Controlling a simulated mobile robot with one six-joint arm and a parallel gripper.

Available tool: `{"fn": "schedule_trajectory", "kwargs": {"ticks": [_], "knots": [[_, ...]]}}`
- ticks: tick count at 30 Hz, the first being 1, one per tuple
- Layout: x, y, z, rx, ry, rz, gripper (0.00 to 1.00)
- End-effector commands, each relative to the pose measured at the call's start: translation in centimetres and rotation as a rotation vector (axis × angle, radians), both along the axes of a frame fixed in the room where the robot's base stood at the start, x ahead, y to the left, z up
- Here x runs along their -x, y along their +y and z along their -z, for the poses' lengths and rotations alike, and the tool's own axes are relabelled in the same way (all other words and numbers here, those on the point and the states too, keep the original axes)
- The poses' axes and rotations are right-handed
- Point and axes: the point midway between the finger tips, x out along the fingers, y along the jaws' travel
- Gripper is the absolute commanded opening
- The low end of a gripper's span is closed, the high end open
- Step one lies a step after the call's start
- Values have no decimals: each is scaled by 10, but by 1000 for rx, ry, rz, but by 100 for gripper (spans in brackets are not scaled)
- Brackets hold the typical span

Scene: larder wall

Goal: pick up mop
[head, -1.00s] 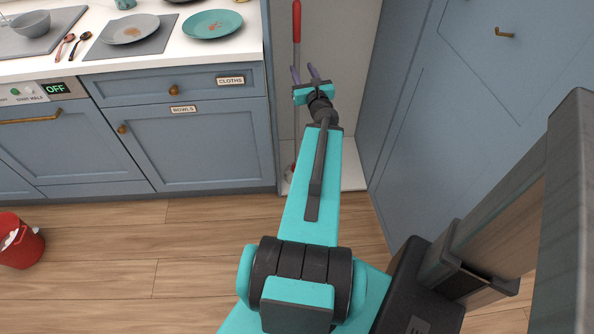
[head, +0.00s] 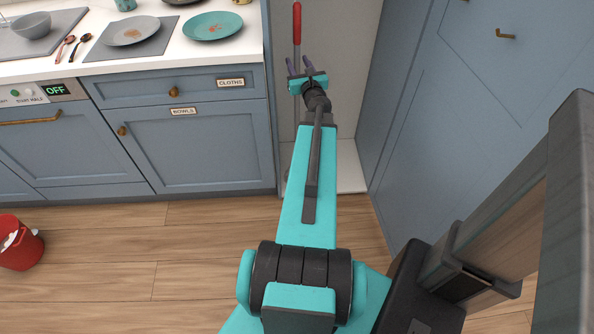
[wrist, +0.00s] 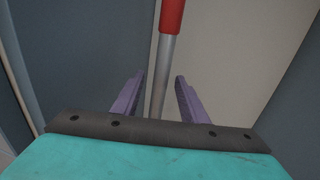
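The mop stands upright in the narrow recess between the counter and the tall cabinet. Its red grip (head: 297,23) shows above my gripper in the head view, with a thin grey pole below. My gripper (head: 298,64) is open in front of the pole, with purple fingers. In the wrist view the grey pole (wrist: 160,78) runs between the two fingers with room on both sides, and the red grip (wrist: 172,14) is above. I cannot tell how deep the pole is between the fingers.
The blue counter cabinet (head: 195,145) borders the recess on the left, and a tall blue cabinet (head: 440,140) on the right. Plates, including a teal one (head: 212,26), lie on the counter. A red bucket (head: 18,247) stands on the floor at left.

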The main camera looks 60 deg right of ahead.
Motion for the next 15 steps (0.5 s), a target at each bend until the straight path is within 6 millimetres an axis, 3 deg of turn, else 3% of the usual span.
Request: {"fn": "schedule_trajectory", "kwargs": {"ticks": [15], "knots": [[-9,-8,-1,0,0,-1,40]]}}
